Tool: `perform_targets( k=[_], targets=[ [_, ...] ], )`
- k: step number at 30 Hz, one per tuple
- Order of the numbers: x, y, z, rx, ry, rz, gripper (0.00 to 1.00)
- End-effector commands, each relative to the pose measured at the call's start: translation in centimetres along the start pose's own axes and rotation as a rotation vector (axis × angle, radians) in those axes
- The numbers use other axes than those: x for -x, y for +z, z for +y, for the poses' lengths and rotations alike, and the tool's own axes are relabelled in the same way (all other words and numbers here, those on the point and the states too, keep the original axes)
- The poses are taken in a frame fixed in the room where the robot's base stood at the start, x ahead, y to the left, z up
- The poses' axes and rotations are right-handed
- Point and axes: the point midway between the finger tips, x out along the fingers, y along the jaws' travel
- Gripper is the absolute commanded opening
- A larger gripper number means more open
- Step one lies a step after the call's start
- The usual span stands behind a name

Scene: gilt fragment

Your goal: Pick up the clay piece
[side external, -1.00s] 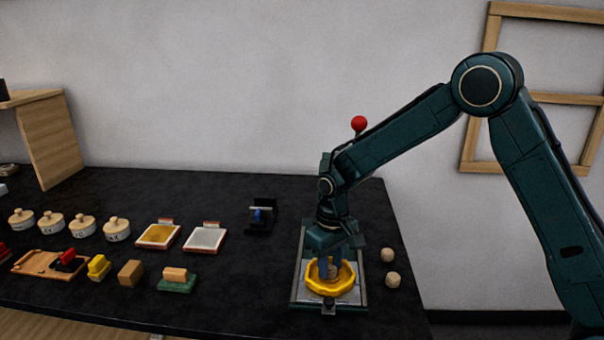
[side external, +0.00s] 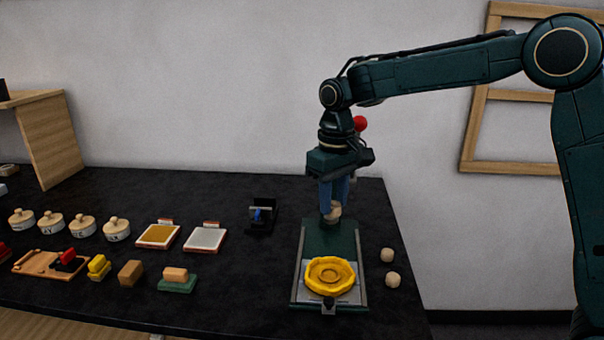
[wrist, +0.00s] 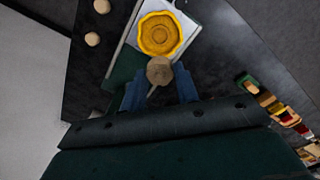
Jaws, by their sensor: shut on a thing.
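My gripper (side external: 334,208) is shut on a small tan clay piece (side external: 333,213) and holds it in the air above the back part of the green and grey stand. In the wrist view the clay piece (wrist: 159,71) sits between the blue fingertips of the gripper (wrist: 159,84). A yellow scalloped dish (side external: 330,275) rests on the light plate at the front of the stand (side external: 329,237).
Two tan clay balls (side external: 387,255) (side external: 392,280) lie right of the stand. To the left are a small black holder (side external: 261,216), two shallow trays (side external: 205,238) (side external: 158,235), several lidded pots (side external: 83,225), a brush block (side external: 178,279) and a wooden board (side external: 45,264).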

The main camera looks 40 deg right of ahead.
Motion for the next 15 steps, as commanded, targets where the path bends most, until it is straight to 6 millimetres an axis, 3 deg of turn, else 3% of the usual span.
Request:
perform_targets(
  k=[6, 15],
  targets=[
    [2.3, -0.1, 0.0, 0.0, 0.0, 0.003, 0.09],
    [2.9, 0.0, 0.0, 0.0, 0.0, 0.0, 0.09]
  ],
)
